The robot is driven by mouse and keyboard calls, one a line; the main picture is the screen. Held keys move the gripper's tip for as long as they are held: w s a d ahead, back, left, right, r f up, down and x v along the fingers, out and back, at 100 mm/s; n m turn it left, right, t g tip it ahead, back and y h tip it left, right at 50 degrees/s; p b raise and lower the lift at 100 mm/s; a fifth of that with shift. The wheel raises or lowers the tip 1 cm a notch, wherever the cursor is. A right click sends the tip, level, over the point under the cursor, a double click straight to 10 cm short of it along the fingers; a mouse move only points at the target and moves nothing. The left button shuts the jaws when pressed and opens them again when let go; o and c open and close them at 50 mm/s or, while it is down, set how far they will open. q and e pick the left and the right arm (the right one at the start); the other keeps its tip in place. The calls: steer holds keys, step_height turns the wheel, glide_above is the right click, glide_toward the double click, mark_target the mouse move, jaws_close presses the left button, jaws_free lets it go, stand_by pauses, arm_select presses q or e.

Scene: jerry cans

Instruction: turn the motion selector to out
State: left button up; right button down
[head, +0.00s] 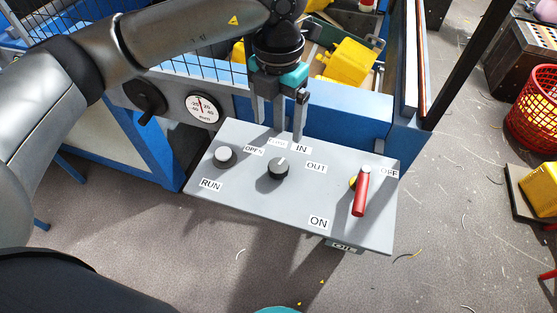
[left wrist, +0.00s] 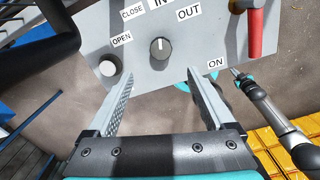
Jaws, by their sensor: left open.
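The motion selector is a round black knob (head: 278,168) on the sloping grey panel (head: 240,207), with CLOSE, OPEN, IN and OUT labels around it. Its pale pointer line aims up toward the IN label (head: 301,148). The OUT label (head: 316,168) is to its right. The knob also shows in the left wrist view (left wrist: 160,48), ahead of my fingers. My left gripper (head: 288,134) is open and empty, fingers down, above the panel's back edge and apart from the knob. What seems to be my right gripper (left wrist: 238,74) shows small at the right; its fingers are unclear.
A white RUN button (head: 224,155) is left of the knob. A red lever (head: 361,192) is on the right, between OFF and ON labels. Behind are a dial gauge (head: 202,107) and a blue frame (head: 345,128) with yellow cans (head: 350,63). The floor in front is mostly clear.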

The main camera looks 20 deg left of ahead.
mark_target(278, 165)
arm_select(q)
step_height(278, 165, down, 13)
steer(key=shift+f, duration=0.1)
steer(key=shift+c, duration=0.3)
steer(key=c, duration=1.3)
steer(key=shift+b, duration=0.3)
steer(key=m+b, duration=0.3)
steer(key=m, duration=0.2)
steer(key=shift+b, duration=0.3)
steer(key=shift+m+b, duration=1.3)
steer(key=shift+m, duration=0.6)
